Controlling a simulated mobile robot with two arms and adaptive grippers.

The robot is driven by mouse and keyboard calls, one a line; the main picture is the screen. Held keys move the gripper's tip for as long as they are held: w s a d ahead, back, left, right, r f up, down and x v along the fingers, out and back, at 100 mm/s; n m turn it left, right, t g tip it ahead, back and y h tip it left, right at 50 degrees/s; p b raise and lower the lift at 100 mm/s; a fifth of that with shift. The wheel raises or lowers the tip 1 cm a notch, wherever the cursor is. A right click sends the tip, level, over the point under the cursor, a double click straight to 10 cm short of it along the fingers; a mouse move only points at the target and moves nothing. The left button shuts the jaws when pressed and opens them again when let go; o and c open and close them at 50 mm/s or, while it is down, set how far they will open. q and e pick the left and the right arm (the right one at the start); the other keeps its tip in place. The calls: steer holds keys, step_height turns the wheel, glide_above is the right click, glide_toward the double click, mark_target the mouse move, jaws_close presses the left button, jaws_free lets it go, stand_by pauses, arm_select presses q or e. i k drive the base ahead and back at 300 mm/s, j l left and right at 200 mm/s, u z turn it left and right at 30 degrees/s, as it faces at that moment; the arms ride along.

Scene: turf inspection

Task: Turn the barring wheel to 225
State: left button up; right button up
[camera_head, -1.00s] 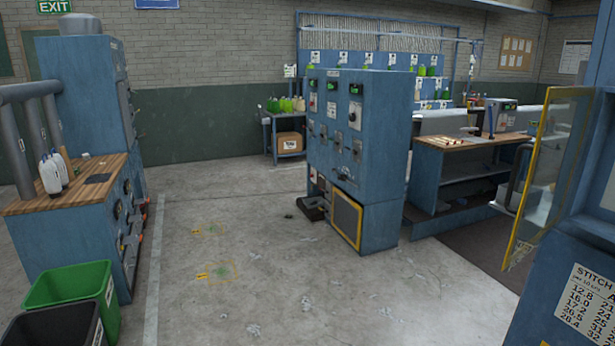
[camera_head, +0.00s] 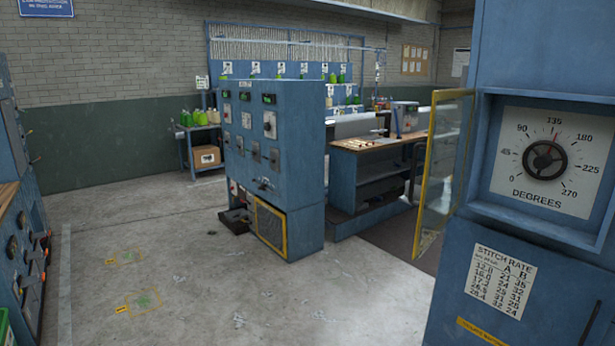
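The barring wheel (camera_head: 544,160) is a small dark handwheel on a white dial plate marked DEGREES (camera_head: 508,180). The dial sits in a recess on the blue machine cabinet at the right of the head view. Its scale runs from 0 at lower left through 90, 135 and 180 to 225 and 270 at the right. A thin red pointer stands near the top, at about 135. Neither of my grippers is in view.
A stitch rate chart (camera_head: 501,281) is below the dial. A yellow-framed clear door (camera_head: 444,165) stands open left of the cabinet. A blue control cabinet (camera_head: 275,165) stands mid-floor, with a wooden-topped bench (camera_head: 375,144) behind. The concrete floor (camera_head: 200,260) in front is largely clear.

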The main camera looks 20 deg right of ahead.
mark_target(543, 160)
steer(key=z, duration=0.95)
steer(key=i+j+z, duration=0.15)
steer(key=j+z, duration=0.15)
steer(key=i+j+z, duration=0.15)
steer(key=j+z, duration=0.5)
steer(key=j, duration=0.2)
steer(key=i+j+z, duration=0.1)
steer(key=j+z, duration=0.25)
steer(key=j, duration=0.7)
